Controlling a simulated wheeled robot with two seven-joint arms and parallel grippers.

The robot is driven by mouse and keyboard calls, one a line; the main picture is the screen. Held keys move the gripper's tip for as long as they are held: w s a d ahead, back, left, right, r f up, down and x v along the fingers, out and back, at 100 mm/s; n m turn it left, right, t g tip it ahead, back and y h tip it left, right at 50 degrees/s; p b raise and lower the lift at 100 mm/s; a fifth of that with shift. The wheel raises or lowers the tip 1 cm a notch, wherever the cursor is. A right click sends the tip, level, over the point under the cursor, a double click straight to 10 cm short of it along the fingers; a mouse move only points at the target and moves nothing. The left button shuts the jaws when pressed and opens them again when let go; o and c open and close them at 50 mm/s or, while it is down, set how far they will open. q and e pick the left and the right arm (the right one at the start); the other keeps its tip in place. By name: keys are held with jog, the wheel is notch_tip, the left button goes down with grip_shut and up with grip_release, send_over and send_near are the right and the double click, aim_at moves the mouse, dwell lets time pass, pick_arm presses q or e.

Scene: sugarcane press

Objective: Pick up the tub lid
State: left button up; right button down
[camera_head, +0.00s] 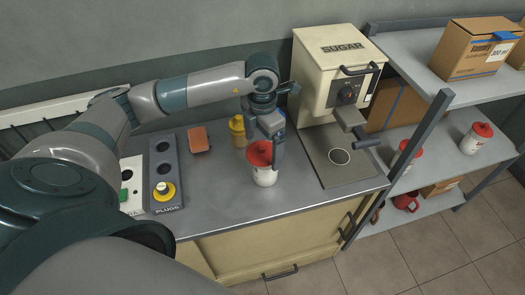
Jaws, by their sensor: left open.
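A white tub (265,177) stands upright on the metal counter (225,205), with its red tub lid (258,153) on top. My left arm reaches in from the left, and my left gripper (267,142) points down at the lid. The gripper is open. One finger shows at the lid's right side and overlaps it in the picture; the other finger is mostly hidden. I cannot tell whether the fingers touch the lid. My right gripper is not in view.
A yellow container (237,131) stands just behind the gripper. The cream sugar machine (325,75) is to the right. An orange block (198,139) and a plugs panel (165,165) are left. Shelves at right hold a lidded tub (472,143) and cardboard box (470,52). The front counter is clear.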

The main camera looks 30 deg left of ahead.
pick_arm(q)
jog(key=c, duration=1.2)
jog(key=shift+r, duration=0.15)
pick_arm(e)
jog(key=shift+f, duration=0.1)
pick_arm(q)
jog(key=shift+r+b, duration=0.45)
jog(key=shift+r, duration=0.05)
jog(key=r, duration=0.1)
jog(key=r+b, duration=0.1)
jog(key=r, duration=0.1)
jog(key=shift+w+d+b, duration=0.35)
jog(key=w+d+r+b, duration=0.1)
jog(key=w+d+r, duration=0.1)
jog(key=w+d+r+b, duration=0.1)
jog(key=w+d+r, duration=0.1)
jog(key=w, duration=0.1)
jog(key=w+d+r+b, duration=0.1)
jog(key=w+d+r, duration=0.1)
jog(key=w, duration=0.1)
jog(key=shift+w+d+r, duration=0.1)
jog(key=shift+d+r, duration=0.3)
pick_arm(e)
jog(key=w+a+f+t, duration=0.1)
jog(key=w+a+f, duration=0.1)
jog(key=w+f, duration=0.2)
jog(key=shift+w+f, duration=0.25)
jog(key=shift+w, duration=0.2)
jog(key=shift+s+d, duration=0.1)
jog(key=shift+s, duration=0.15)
